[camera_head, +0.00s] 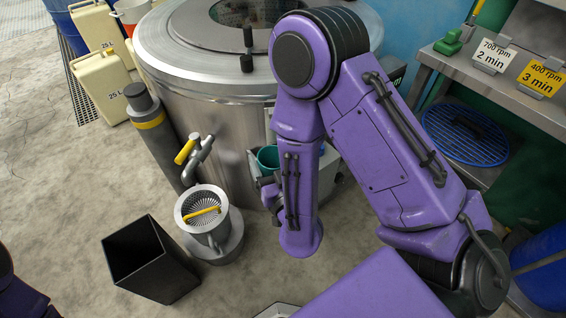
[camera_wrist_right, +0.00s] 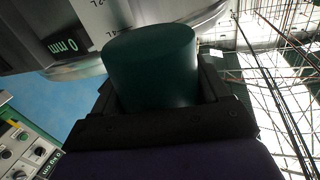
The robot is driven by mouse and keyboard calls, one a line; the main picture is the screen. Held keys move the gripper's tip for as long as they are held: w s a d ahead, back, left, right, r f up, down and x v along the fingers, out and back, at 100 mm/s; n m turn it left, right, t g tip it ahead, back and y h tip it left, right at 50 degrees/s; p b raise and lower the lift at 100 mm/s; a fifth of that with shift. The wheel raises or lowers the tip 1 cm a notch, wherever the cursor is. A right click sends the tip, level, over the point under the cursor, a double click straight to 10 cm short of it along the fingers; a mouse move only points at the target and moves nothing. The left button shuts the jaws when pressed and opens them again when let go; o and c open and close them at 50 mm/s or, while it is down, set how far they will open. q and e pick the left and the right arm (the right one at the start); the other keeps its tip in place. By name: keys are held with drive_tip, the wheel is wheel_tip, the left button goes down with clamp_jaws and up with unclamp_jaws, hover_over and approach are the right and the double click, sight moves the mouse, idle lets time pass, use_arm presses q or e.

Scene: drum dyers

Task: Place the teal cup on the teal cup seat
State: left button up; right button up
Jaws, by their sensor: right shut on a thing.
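The teal cup (camera_head: 268,157) is in the head view, in front of the big steel drum, with its open mouth facing up. My right gripper (camera_head: 266,186) is shut on it; my purple forearm hides part of the gripper and cup. In the right wrist view the dark teal cup (camera_wrist_right: 152,66) stands between the black fingers of my right gripper (camera_wrist_right: 160,88). I cannot make out a teal cup seat in either view; my right arm covers much of the middle. My left gripper is not in view.
The steel drum (camera_head: 185,62) stands close behind the cup. A grey drain unit with a yellow handle (camera_head: 203,211) and a black bin (camera_head: 150,262) stand to the left. A steel shelf with rpm cards (camera_head: 493,56) is at right.

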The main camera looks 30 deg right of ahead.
drive_tip(key=f, duration=0.1)
drive_tip(key=d+f+b, duration=0.1)
drive_tip(key=s+f+h+b, duration=0.1)
drive_tip(key=shift+d, duration=0.35)
drive_tip(key=w+d+f+b, duration=0.2)
drive_tip(key=w+b, duration=0.1)
drive_tip(key=w+d+f+b, duration=0.2)
drive_tip(key=d+f+b, duration=0.1)
drive_tip(key=w+d+f+b, duration=0.2)
drive_tip(key=w+d, duration=0.1)
drive_tip(key=shift+w+f+b, duration=0.2)
drive_tip(key=shift+w+b, duration=0.15)
drive_tip(key=shift+b, duration=0.05)
drive_tip(key=shift+w+d+f, duration=0.15)
drive_tip(key=shift+w+f, duration=0.05)
drive_tip(key=shift+f, duration=0.05)
drive_tip(key=f, duration=0.1)
drive_tip(key=f+b, duration=0.1)
drive_tip(key=f, duration=0.1)
drive_tip(key=shift+w+d+f, duration=0.25)
drive_tip(key=shift+f, duration=0.15)
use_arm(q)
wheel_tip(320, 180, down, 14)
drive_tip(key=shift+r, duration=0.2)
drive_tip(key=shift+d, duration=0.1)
use_arm(e)
drive_tip(key=shift+r, duration=0.1)
